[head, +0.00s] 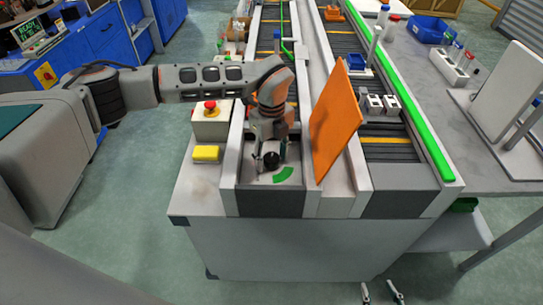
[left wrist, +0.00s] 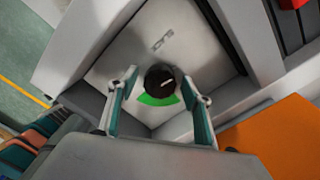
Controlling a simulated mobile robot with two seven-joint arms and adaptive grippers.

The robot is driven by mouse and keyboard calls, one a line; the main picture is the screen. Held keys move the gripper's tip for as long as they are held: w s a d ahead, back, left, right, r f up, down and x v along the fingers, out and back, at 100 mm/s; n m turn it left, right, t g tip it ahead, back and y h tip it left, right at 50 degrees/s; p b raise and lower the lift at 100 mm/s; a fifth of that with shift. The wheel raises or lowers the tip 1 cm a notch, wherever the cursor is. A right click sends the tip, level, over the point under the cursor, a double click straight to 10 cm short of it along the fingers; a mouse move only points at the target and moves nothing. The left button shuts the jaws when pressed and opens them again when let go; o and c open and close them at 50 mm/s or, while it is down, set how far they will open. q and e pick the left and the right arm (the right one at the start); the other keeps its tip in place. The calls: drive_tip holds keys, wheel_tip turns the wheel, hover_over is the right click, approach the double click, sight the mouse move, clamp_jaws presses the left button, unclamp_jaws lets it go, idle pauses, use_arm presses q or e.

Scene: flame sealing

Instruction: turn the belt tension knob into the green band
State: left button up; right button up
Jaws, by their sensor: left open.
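The belt tension knob (head: 271,160) is round and black on a pale panel at the near end of the left conveyor. In the left wrist view the knob (left wrist: 160,80) carries a white pointer line, directed to the right and slightly up, outside the green band (left wrist: 158,100). The band is an arc along the knob's lower side; the green band also shows in the head view (head: 283,175). My left gripper (head: 270,148) is over the panel, its open fingers on either side of the knob with visible gaps. My right gripper (head: 381,294) shows only its fingertips, spread apart, at the bottom edge.
A tilted orange panel (head: 335,122) stands right of the knob. A red emergency button (head: 210,106) on a box and a yellow block (head: 207,153) are to the left. Raised side walls border the knob's panel. Small white blocks (head: 383,103) sit on the right conveyor.

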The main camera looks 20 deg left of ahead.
use_arm(q)
drive_tip(key=c, duration=1.1)
drive_tip(key=shift+m, duration=0.3)
